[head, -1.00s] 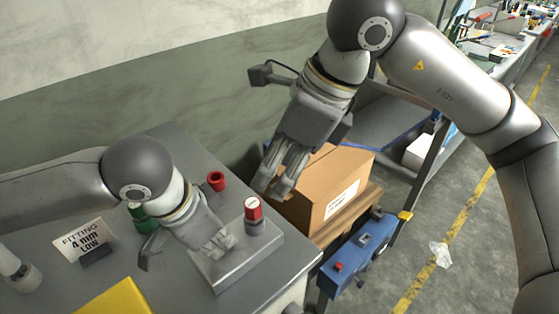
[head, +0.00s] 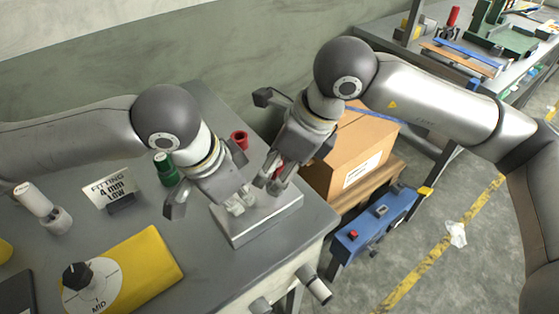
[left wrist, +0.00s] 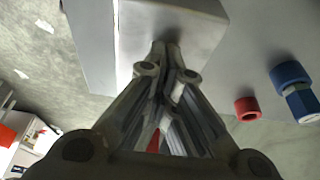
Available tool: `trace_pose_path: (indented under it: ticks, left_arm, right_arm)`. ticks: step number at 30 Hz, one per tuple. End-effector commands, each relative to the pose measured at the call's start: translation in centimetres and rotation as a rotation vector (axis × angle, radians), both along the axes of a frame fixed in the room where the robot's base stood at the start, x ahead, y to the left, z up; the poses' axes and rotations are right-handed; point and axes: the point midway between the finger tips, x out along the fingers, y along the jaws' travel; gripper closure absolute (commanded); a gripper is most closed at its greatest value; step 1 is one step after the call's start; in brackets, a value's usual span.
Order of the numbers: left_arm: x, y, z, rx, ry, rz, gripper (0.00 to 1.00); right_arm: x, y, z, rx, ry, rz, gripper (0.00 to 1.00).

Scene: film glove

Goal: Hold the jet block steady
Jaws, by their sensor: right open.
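The jet block (head: 262,228) is a flat grey metal block lying near the right edge of the grey bench. My left gripper (head: 240,205) has its fingers together, with the tips at the block's left part. In the left wrist view the block (left wrist: 190,20) fills the top, and the converged fingertips (left wrist: 166,48) appear to meet it; exact contact is unclear. My right gripper (head: 273,186) is open low over the block's right part. A bit of the red-topped fitting (head: 277,173) shows among its fingers; the rest is hidden.
On the bench are a red ring (head: 239,139), a green cap (head: 165,168), a "FITTING 4 mm LOW" sign (head: 108,190), a white-topped fitting (head: 42,207) and a yellow unit with a dial (head: 150,262). A cardboard box (head: 350,155) stands beyond the bench's right edge.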

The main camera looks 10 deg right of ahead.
Motion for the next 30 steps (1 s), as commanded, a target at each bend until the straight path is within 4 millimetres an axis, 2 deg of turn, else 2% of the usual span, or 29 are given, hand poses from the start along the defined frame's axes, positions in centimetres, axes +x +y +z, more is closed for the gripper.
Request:
trace_pose_path:
  ticks: [1, 3, 14, 30]
  left_arm:
    - [-0.41, 0.13, -0.7, 0.009, 0.016, -0.003, 1.0]
    - [-0.41, 0.13, -0.7, 0.009, 0.016, -0.003, 1.0]
    - [-0.4, 0.13, -0.7, 0.009, 0.016, -0.003, 1.0]
    - [-0.39, 0.14, -0.7, 0.009, 0.016, -0.003, 1.0]
  right_arm:
    - [-0.01, 0.01, -0.11, 0.0, 0.0, 0.0, 0.47]
    - [-0.01, 0.0, -0.1, 0.0, 0.0, 0.0, 0.5]
    - [-0.02, 0.0, -0.08, 0.0, 0.001, 0.0, 0.96]
    - [-0.02, 0.0, 0.66, 0.0, 0.001, 0.0, 0.97]
